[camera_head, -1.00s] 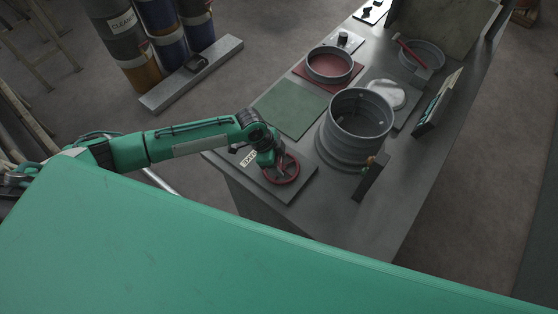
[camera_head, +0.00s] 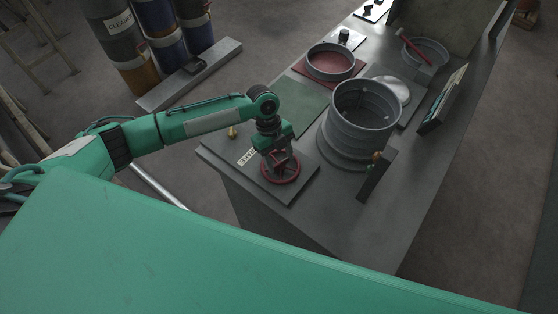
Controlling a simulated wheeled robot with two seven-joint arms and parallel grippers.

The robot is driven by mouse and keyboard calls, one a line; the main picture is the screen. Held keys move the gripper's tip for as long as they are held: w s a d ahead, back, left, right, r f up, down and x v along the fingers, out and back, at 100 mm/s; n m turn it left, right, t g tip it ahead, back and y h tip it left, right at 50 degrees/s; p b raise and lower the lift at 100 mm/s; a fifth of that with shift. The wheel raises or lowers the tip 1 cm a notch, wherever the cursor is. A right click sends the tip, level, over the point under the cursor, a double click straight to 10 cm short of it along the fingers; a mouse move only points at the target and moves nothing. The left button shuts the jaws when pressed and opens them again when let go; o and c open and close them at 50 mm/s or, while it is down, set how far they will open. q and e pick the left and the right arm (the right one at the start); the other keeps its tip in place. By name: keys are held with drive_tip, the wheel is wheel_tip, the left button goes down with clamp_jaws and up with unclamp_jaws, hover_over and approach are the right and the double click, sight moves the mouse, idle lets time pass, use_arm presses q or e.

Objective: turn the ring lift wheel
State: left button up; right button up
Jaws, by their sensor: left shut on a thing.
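The ring lift wheel (camera_head: 292,178) is a dark red handwheel lying flat on a grey plate with a white label, at the near left end of the bench. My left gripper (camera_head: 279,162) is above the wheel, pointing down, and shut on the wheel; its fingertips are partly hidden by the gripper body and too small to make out. A grey ribbed open cylinder (camera_head: 345,122) stands upright on a round base to the right of the wheel. My right gripper does not show.
A green mat (camera_head: 300,108) lies behind the wheel. A grey ring (camera_head: 331,62) on a red mat, a pale round lid (camera_head: 392,90) and a ring with a red-handled tool (camera_head: 415,50) lie farther back. Drums (camera_head: 155,40) stand on the floor.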

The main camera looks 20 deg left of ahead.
use_arm(q)
drive_tip(key=shift+w+d+m+g+y+b, duration=0.15)
drive_tip(key=shift+m+y+b, duration=0.25)
drive_tip(key=shift+m, duration=0.65)
drive_tip(key=shift+a+m+g+y+b, duration=0.1)
drive_tip(key=shift+m+g+y+b, duration=0.3)
drive_tip(key=shift+m, duration=0.65)
drive_tip(key=shift+r, duration=0.1)
drive_tip(key=o, duration=1)
drive_tip(key=b+v, duration=0.3)
drive_tip(key=v, duration=1)
drive_tip(key=shift+r, duration=0.35)
drive_tip(key=shift+f, duration=0.1)
